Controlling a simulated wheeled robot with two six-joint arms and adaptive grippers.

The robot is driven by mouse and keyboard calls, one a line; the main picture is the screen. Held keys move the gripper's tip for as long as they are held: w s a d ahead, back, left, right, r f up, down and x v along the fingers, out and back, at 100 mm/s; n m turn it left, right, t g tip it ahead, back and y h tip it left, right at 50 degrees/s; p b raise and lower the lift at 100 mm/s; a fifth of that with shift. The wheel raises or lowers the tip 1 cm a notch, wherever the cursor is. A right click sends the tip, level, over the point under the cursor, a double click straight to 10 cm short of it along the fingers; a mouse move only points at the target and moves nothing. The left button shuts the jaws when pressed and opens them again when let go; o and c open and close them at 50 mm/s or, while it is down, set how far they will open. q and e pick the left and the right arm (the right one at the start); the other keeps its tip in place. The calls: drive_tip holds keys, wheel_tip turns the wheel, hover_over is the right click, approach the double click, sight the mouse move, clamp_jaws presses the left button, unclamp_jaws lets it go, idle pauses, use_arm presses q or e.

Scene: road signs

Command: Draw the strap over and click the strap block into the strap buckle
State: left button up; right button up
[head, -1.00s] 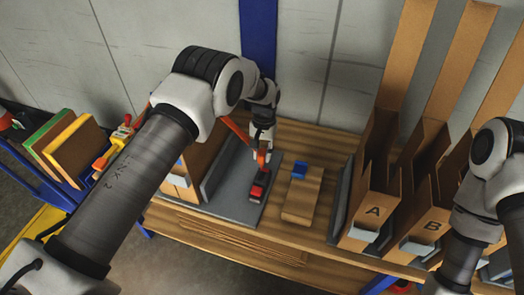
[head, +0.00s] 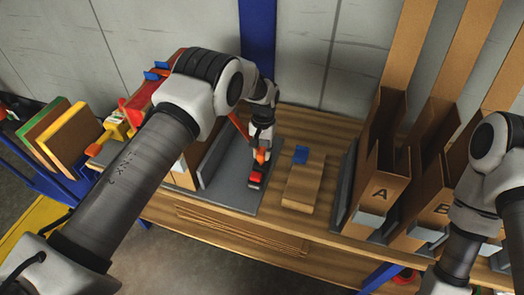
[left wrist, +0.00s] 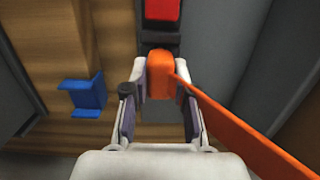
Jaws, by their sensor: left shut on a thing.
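My left gripper (head: 262,146) is shut on the orange strap block (head: 261,155). In the left wrist view the strap block (left wrist: 160,74) sits between the fingertips (left wrist: 160,88). The orange strap (left wrist: 250,128) runs from it to the lower right, and part of it shows beside the arm in the head view (head: 238,126). The strap buckle (head: 254,181), red and black, lies on the grey plate just in front of the block. In the left wrist view the buckle (left wrist: 160,12) is just past the block; whether they touch is unclear. My right gripper is out of view.
A wooden block (head: 303,185) with a blue piece (head: 300,155) stands right of the grey plate (head: 232,194). Brown bins marked A (head: 381,194) and B (head: 438,208) stand further right. Boards and a red-and-yellow tool are at left. A grey wall borders the plate's left.

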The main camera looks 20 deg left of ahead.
use_arm(q)
drive_tip(key=shift+f+b, duration=0.45)
drive_tip(key=shift+f, duration=0.1)
idle(0.4)
drive_tip(key=o, duration=1)
